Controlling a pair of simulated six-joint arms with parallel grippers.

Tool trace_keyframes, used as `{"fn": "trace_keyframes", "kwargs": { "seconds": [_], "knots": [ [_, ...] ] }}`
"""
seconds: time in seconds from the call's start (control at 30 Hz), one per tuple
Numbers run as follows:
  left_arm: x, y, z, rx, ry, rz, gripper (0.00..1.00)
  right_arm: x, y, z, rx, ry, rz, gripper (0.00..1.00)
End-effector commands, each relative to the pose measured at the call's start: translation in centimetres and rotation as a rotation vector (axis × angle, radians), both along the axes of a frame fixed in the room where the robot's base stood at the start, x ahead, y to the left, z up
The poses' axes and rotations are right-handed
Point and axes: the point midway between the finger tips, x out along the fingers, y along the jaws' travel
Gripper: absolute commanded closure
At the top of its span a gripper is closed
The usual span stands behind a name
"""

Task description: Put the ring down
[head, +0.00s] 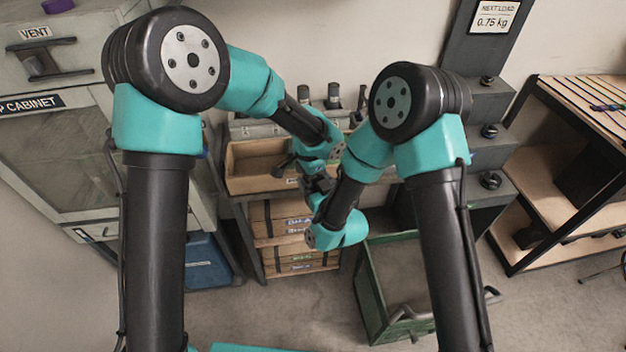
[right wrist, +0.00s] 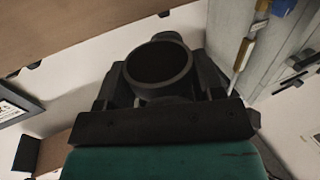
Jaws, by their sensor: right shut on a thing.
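My right gripper (right wrist: 162,78) is shut on the ring (right wrist: 165,90), a dark grey, thick-walled round piece. In the right wrist view the ring sits between the two fingers, its round opening facing the camera. In the head view my right gripper (head: 318,184) is a small dark shape at the end of the right arm, in front of the wooden bench, and the ring cannot be made out there. My left gripper (head: 287,163) is close by, just left of it, near the wooden tray; its fingers are too small and overlapped to read.
A shallow wooden tray (head: 232,184) tops the bench, with wooden boxes (head: 290,268) below. A green crate (head: 372,316) stands on the floor to the right. A cabinet (head: 62,148) is at left, a slatted rack (head: 531,180) at right. Dark stepped blocks (head: 492,104) with knobs stand behind.

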Motion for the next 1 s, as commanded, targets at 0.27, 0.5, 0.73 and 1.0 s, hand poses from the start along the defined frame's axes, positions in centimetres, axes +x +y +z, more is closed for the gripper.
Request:
{"fn": "trace_keyframes", "kwargs": {
  "seconds": [0.27,0.5,0.73,1.0],
  "knots": [
    [-0.3,-0.2,0.1,0.001,0.004,0.000,0.09,0.2,0.1,0.1,0.001,-0.003,0.000,0.67],
    [-0.2,-0.2,2.3,-0.001,0.002,-0.002,0.09,0.2,0.1,0.0,0.000,-0.002,0.001,0.67],
    [-0.1,-0.2,6.6,-0.002,-0.002,-0.001,0.09,0.1,0.1,0.0,0.000,-0.001,0.001,0.67],
    [-0.1,-0.1,10.9,-0.002,-0.001,0.000,0.09,0.1,0.1,0.0,0.000,-0.001,0.000,0.67]
  ]
}}
